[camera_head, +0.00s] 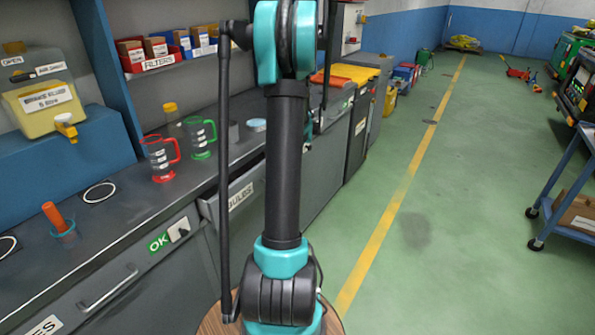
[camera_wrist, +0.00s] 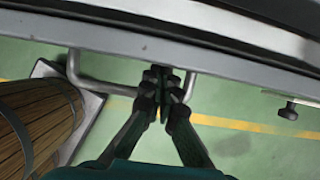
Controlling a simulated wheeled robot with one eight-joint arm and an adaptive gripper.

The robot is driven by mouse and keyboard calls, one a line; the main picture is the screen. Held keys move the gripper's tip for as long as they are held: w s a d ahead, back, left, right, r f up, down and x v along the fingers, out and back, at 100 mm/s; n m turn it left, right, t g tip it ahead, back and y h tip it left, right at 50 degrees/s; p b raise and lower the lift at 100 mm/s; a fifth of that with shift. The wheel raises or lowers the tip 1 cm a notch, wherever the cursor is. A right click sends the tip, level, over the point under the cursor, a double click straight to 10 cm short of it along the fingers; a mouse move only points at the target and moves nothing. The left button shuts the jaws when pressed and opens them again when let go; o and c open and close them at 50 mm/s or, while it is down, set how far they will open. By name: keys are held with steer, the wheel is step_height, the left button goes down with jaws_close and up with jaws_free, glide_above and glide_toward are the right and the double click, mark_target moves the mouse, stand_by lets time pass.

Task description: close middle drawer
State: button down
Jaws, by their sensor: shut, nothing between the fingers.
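A grey drawer with a white label ending in "BULES" (camera_head: 212,205) is in the workbench front, partly hidden behind my arm. It appears to stick out from the bench. In the wrist view a grey drawer-like front edge (camera_wrist: 120,41) crosses the top, with a metal loop handle (camera_wrist: 88,86) on it. My gripper (camera_wrist: 162,76) is shut and empty, its fingertips close to the edge and overlapping the middle of the handle. I cannot tell whether they touch. The gripper is not identifiable in the head view.
Another drawer front with a bar handle (camera_head: 110,287) is at the lower left. The bench top holds a red-handled jug (camera_head: 160,158) and a green-handled jug (camera_head: 200,138). A blue trolley (camera_head: 565,205) stands at the right. Green floor is clear around the yellow line.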

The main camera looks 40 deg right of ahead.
steer(key=shift+w+a, duration=0.4)
steer(key=shift+w, duration=0.6)
steer(key=shift+w+a, duration=0.4)
steer(key=shift+w, duration=0.55)
steer(key=shift+w+a, duration=0.4)
steer(key=shift+w, duration=0.6)
steer(key=shift+r, duration=0.1)
steer(key=shift+w, duration=0.1)
steer(key=v, duration=1)
steer(key=shift+s, duration=0.3)
